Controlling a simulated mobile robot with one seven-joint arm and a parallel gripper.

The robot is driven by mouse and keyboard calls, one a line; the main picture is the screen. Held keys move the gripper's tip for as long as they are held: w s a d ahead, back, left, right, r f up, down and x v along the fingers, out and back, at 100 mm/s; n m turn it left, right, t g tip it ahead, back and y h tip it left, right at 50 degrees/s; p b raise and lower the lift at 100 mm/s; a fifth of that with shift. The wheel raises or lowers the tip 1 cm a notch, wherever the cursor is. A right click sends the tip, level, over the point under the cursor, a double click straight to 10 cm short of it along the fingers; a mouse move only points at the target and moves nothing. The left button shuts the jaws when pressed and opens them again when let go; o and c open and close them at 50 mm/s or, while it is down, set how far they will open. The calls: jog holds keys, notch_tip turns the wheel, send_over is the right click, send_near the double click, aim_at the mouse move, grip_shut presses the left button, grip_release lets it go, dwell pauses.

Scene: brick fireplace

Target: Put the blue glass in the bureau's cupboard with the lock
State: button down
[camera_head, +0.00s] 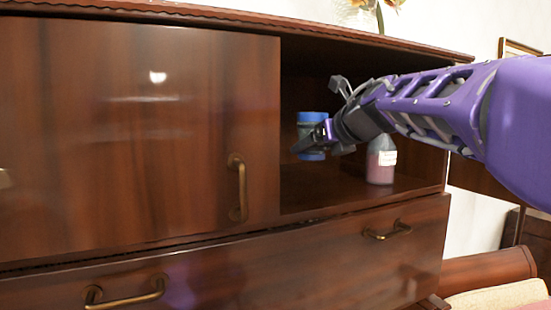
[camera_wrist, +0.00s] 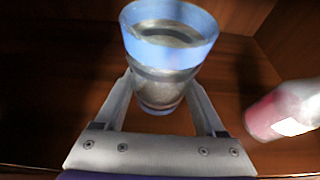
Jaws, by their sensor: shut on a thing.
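The blue glass (camera_head: 312,117) is upright inside the bureau's open right compartment, at its left side. It also shows in the wrist view (camera_wrist: 168,50), between the two fingers. My gripper (camera_head: 322,137) is shut on it, with a finger on each side (camera_wrist: 161,90). The glass seems held above the compartment floor (camera_head: 330,194); the exact gap cannot be told. The bureau's left door (camera_head: 130,130) is closed and has a brass handle. No lock can be made out.
A bottle (camera_head: 381,160) with a pinkish lower part and white label stands in the same compartment, right of the glass and under my arm. It also shows in the wrist view (camera_wrist: 285,110). A drawer (camera_head: 270,262) runs below. Flowers (camera_head: 372,6) stand on top.

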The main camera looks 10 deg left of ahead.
aim_at(312, 193)
notch_tip(312, 193, down, 8)
jog(key=shift+r, duration=0.25)
jog(key=shift+f, duration=0.15)
grip_release()
jog(key=shift+d, duration=0.1)
